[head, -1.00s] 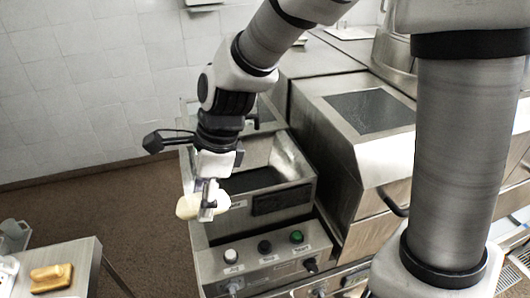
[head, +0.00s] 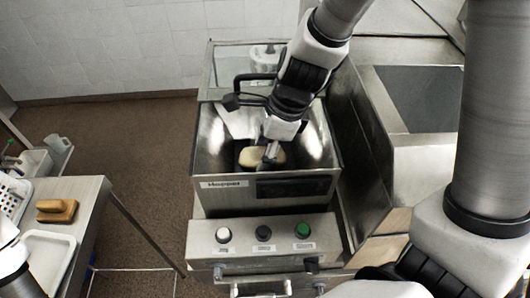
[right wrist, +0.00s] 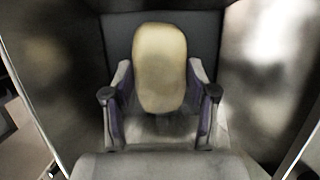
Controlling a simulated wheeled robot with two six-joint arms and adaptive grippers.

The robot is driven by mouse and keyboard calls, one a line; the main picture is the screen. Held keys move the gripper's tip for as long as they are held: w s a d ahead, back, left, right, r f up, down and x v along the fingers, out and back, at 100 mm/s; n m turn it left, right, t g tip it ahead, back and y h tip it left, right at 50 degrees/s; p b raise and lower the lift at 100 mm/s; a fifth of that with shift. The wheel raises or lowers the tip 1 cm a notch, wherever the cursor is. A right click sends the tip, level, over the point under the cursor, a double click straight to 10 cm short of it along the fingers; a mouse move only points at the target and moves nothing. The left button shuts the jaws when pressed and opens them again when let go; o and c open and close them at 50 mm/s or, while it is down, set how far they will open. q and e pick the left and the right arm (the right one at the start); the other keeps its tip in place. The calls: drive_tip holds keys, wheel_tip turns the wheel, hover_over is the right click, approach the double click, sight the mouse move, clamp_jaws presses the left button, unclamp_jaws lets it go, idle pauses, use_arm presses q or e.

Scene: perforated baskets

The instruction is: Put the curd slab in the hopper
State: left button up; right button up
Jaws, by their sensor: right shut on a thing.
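The curd slab (head: 258,156) is a pale cream, rounded block. My right gripper (head: 268,155) is shut on it and holds it within the mouth of the steel hopper (head: 213,150), which carries a "Hopper" label on its front. In the right wrist view the slab (right wrist: 160,68) stands lengthwise between the two fingers (right wrist: 160,105), with the hopper's shiny wall (right wrist: 265,75) at the right and its dark inside behind. I cannot tell the slab's height above the hopper floor. My left gripper is not in view.
Below the hopper is a control panel (head: 262,238) with white, black and green knobs. At the left, a steel table (head: 88,205) bears a wooden-backed brush-like block (head: 57,210) and a white tray (head: 45,258). Another steel machine (head: 375,130) stands close on the right.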

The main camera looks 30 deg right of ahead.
drive_tip(key=shift+w+d+f, duration=0.1)
drive_tip(key=shift+d+f, duration=0.2)
drive_tip(key=shift+d, duration=0.3)
drive_tip(key=shift+c, duration=0.6)
drive_tip(key=shift+a, duration=0.55)
drive_tip(key=o, duration=1)
drive_tip(key=shift+a, duration=0.2)
drive_tip(key=o, duration=0.4)
drive_tip(key=shift+d, duration=0.45)
drive_tip(key=shift+r, duration=0.2)
use_arm(q)
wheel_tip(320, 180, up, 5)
drive_tip(key=p, duration=0.5)
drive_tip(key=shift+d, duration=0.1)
use_arm(e)
drive_tip(key=v, duration=1.2)
drive_tip(key=shift+a, duration=0.15)
